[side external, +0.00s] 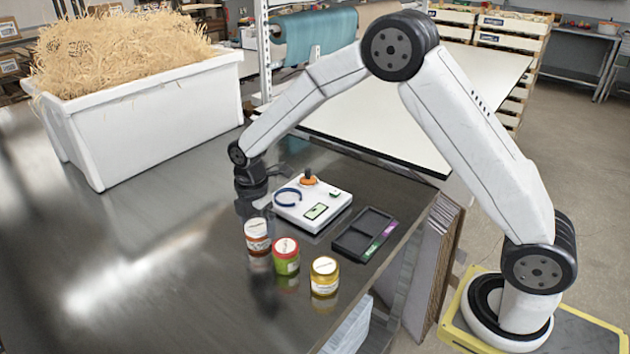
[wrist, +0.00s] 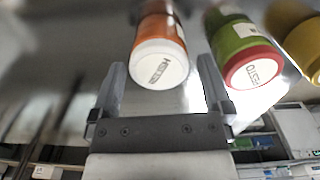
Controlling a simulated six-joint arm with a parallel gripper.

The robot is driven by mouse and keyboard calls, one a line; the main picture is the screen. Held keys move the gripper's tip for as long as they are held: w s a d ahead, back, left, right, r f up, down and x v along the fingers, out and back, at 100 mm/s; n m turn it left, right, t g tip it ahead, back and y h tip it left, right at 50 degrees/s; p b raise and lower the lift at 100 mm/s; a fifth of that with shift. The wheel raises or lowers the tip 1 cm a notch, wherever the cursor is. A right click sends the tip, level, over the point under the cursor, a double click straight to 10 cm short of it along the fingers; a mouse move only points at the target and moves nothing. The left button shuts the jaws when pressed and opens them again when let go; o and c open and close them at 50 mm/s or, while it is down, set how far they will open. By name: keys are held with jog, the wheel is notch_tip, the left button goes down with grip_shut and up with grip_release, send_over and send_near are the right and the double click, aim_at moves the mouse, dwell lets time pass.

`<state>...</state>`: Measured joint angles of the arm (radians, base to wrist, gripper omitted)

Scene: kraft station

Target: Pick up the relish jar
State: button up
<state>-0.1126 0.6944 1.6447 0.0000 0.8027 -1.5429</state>
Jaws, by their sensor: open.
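A jar with orange-red contents and a white lid (side external: 257,235) stands on the metal table, leftmost of three jars. In the wrist view this white-lidded jar (wrist: 160,52) lies between the finger lines, and its lid lettering seems to read RELISH, though turned and blurred. My gripper (wrist: 162,78) is open and empty, with one finger on each side of the picture. In the side view my gripper (side external: 251,190) is low over the table, behind the jar and apart from it. Its fingertips are hard to make out there.
A green jar with a red lid marked PESTO (side external: 286,257) stands close right of the white-lidded jar. A yellow jar (side external: 324,277) is farther right. A white device (side external: 322,222) and a black tray (side external: 350,243) lie behind. A white bin (side external: 150,130) of shredded paper stands at left.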

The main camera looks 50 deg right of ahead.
aim_at(257, 225)
jog(key=shift+w+f, duration=0.1)
jog(key=shift+f, duration=1.5)
jog(key=c, duration=1.3)
jog(key=shift+o, duration=0.2)
jog(key=shift+r, duration=0.15)
